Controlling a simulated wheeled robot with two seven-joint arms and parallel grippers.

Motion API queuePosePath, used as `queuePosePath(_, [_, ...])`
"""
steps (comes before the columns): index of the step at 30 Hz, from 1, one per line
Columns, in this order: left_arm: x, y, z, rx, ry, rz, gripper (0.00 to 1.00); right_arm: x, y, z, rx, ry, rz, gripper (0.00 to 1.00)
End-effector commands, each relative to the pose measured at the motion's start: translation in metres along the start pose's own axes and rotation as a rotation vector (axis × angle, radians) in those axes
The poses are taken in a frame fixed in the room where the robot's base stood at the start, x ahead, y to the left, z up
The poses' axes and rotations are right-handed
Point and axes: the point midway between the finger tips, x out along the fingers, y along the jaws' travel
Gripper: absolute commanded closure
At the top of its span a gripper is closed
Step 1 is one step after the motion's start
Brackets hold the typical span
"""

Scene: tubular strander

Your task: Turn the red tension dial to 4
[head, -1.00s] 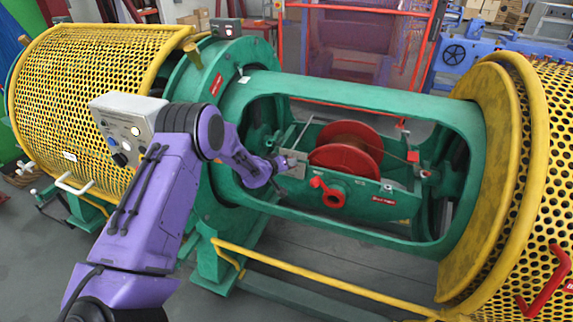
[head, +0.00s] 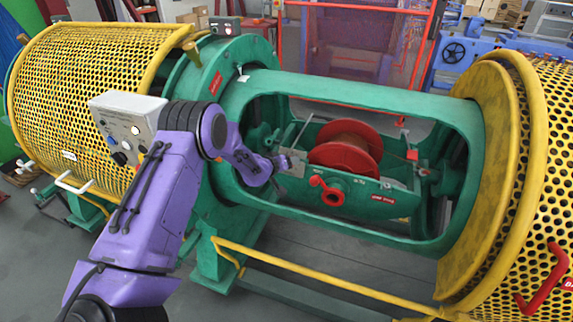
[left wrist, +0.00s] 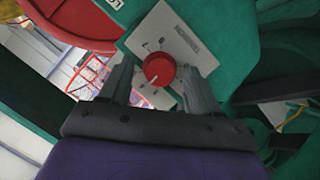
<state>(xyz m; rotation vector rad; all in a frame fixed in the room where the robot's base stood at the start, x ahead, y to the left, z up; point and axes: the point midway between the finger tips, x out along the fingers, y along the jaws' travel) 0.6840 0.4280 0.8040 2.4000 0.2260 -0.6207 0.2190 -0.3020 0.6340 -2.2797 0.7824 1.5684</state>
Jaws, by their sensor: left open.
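The red tension dial (left wrist: 159,70) is a round red knob on a pale grey plate (left wrist: 178,38) with dark scale marks, seen in the left wrist view. A light pointer mark shows on its lower left; the scale numbers are too small to read. My left gripper (left wrist: 160,78) is open, with one finger on each side of the dial. Whether the fingers touch it I cannot tell. In the head view my left gripper (head: 280,163) is inside the green cradle frame, at the plate left of the red spool, and the dial is hidden there. My right gripper is not in view.
The red spool (head: 345,148) sits just right of my left gripper, with a red handle (head: 330,190) below it. The green frame (head: 350,92) surrounds the opening. A grey control box (head: 128,122) stands beside my left arm. Yellow perforated guards (head: 75,85) flank the machine.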

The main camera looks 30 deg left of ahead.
Motion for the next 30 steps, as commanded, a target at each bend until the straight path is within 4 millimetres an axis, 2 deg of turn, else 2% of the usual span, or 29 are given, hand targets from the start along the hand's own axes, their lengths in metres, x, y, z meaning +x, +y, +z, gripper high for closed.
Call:
queuePosePath(5, [-0.011, 0.0, -0.001, -0.001, 0.001, 0.0, 0.38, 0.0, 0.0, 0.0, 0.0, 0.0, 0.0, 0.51])
queuePosePath(12, [-0.066, 0.001, -0.001, -0.003, 0.001, 0.001, 0.38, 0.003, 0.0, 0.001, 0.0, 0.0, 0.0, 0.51])
queuePosePath(18, [-0.099, 0.001, -0.001, 0.0, 0.001, 0.0, 0.38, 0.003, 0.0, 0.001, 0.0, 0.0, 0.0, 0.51])
queuePosePath(22, [-0.105, 0.001, 0.0, 0.0, 0.0, 0.001, 0.38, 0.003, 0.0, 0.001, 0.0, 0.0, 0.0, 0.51])
queuePosePath(30, [-0.105, 0.0, 0.0, 0.0, 0.0, 0.0, 0.38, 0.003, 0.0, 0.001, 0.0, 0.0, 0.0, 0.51])
